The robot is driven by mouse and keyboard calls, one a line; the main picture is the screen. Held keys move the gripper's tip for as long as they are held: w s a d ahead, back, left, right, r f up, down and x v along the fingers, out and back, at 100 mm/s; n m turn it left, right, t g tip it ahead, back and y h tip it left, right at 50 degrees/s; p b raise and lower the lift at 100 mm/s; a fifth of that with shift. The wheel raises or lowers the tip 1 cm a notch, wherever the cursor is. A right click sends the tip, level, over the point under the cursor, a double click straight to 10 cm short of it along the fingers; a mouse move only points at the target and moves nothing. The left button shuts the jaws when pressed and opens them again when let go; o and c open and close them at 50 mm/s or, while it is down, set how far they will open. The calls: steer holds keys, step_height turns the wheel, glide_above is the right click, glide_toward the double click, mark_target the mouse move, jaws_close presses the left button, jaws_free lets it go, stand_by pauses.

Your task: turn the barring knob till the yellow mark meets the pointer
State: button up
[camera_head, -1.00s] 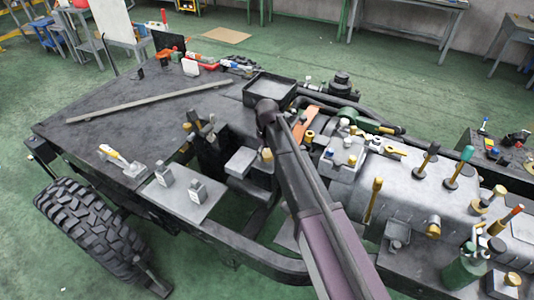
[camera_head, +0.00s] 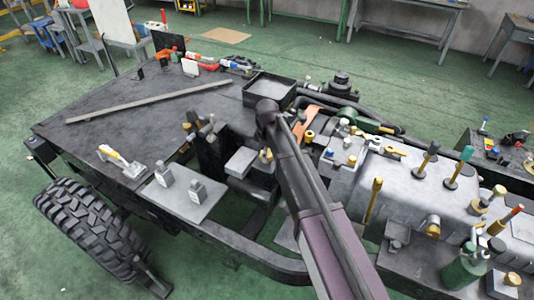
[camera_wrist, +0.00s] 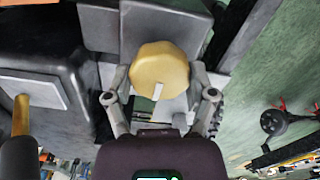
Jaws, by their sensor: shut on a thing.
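The barring knob (camera_wrist: 160,66) is a faceted tan-gold knob in the upper middle of the wrist view. A pale strip (camera_wrist: 158,91) lies at its lower edge; I cannot tell whether this is the mark or the pointer. My gripper (camera_wrist: 160,76) has one grey finger on each side of the knob and is shut on it. No clearly separate yellow mark or pointer can be made out. In the head view a small gold piece (camera_head: 266,155) beside my arm is probably this knob; my arm hides most of my gripper there.
Grey blocks (camera_wrist: 105,25) stand close behind the knob. A gold-shafted lever (camera_wrist: 22,115) rises at the left of the wrist view. A plate with two grey blocks (camera_head: 182,198) lies left of the knob.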

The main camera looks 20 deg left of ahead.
steer(key=shift+s, duration=0.1)
steer(key=o, duration=1.1)
steer(key=shift+c, duration=0.2)
steer(key=shift+m, duration=0.3)
